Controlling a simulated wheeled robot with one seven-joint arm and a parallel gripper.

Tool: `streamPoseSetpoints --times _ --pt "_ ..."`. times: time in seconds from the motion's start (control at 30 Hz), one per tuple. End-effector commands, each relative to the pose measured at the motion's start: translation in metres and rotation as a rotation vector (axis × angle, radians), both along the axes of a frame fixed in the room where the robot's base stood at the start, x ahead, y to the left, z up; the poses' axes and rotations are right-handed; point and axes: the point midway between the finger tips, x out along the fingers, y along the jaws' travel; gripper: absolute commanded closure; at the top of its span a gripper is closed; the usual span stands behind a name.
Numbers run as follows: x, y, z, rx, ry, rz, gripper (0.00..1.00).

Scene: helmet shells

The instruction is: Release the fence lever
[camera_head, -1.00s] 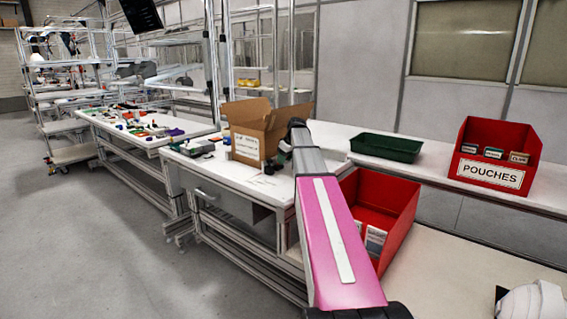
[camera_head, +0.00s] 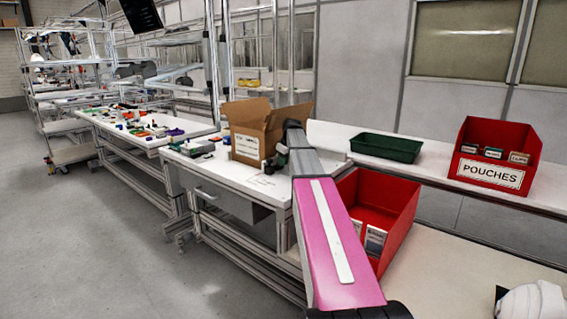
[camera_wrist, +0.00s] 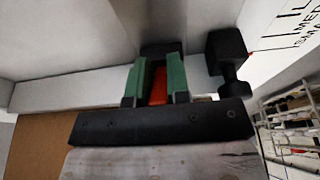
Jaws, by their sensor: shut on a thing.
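In the wrist view my gripper (camera_wrist: 157,62) has two green fingers rising from a black crossbar. They are closed around an orange-red piece, which I take to be the fence lever (camera_wrist: 158,88). Only part of this piece shows between the fingers, and a dark part sits at the fingertips. In the head view my pink and grey arm reaches away over the white bench, toward the open cardboard box. My gripper and the lever cannot be made out there. The fence itself cannot be told clearly in either view.
A black knob-like part (camera_wrist: 228,58) stands right of my fingers. The cardboard box (camera_head: 246,145) is just left of my arm's end. A red bin (camera_head: 398,225) lies right of my arm. A green tray (camera_head: 386,147) and red POUCHES bin (camera_head: 492,174) stand on the back bench.

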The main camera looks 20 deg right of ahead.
Motion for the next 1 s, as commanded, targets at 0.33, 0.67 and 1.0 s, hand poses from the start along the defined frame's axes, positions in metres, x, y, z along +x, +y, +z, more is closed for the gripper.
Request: streamPoseSetpoints --times 0.33,0.67,1.0 --pt "0.0035 0.0022 0.0049 -0.088 0.133 0.000 1.00" --pt "0.0032 0.0022 0.0047 -0.088 0.131 0.000 0.57" --pt "0.0028 0.0019 0.0103 -0.088 0.130 0.000 0.57"
